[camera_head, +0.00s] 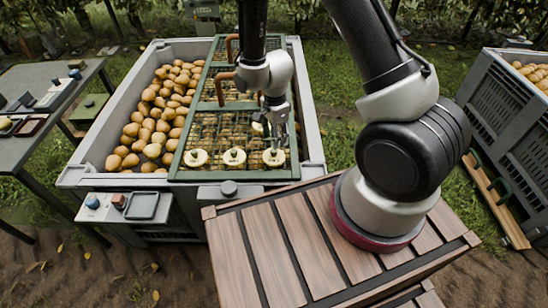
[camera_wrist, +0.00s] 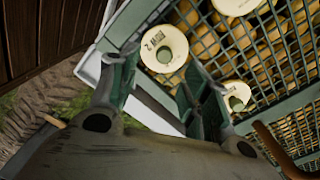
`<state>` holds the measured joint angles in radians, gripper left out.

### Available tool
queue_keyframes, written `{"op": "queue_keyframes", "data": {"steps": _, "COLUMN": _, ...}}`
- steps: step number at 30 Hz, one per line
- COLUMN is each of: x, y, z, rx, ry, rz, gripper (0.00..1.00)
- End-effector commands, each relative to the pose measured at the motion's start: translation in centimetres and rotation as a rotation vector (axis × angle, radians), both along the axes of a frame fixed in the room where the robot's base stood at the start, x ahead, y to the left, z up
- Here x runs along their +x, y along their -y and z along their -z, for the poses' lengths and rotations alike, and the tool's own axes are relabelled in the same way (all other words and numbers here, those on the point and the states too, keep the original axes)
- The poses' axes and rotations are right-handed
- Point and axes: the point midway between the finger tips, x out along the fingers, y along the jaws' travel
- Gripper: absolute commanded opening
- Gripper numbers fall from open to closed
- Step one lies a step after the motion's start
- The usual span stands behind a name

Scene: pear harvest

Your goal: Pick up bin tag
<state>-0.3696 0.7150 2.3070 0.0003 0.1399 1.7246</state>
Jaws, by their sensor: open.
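Several round cream tags with green knobs lie on the green mesh cover of the bin. In the head view three stand in a row along the near edge: left tag (camera_head: 195,158), middle tag (camera_head: 234,157) and right tag (camera_head: 273,157). Another is partly hidden behind my gripper (camera_head: 277,128). In the wrist view a tag with dark print (camera_wrist: 164,45) shows just beyond and between my open fingers (camera_wrist: 162,82), apart from them. A second tag (camera_wrist: 238,95) is beside the right finger, and a third is cut off at the top. Nothing is held.
The grey bin (camera_head: 92,145) holds many pears under and beside the green mesh cover (camera_head: 213,127). Brown handles (camera_head: 220,88) rise from the cover. A slatted wooden top (camera_head: 265,245) is in front. A side table (camera_head: 28,140) stands left, another crate (camera_head: 510,110) right.

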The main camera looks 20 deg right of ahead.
Motion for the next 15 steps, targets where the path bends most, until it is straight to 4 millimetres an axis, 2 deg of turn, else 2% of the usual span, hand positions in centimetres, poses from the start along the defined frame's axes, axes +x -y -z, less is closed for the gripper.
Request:
{"op": "queue_keyframes", "data": {"steps": 5, "x": 0.5, "y": -0.2, "z": 0.4, "rx": 0.007, "ry": 0.020, "rz": 0.133, "gripper": 0.47}}
{"op": "queue_keyframes", "data": {"steps": 15, "x": 0.3, "y": -0.3, "z": 4.8, "rx": 0.005, "ry": 0.017, "rz": 0.138, "gripper": 0.47}}
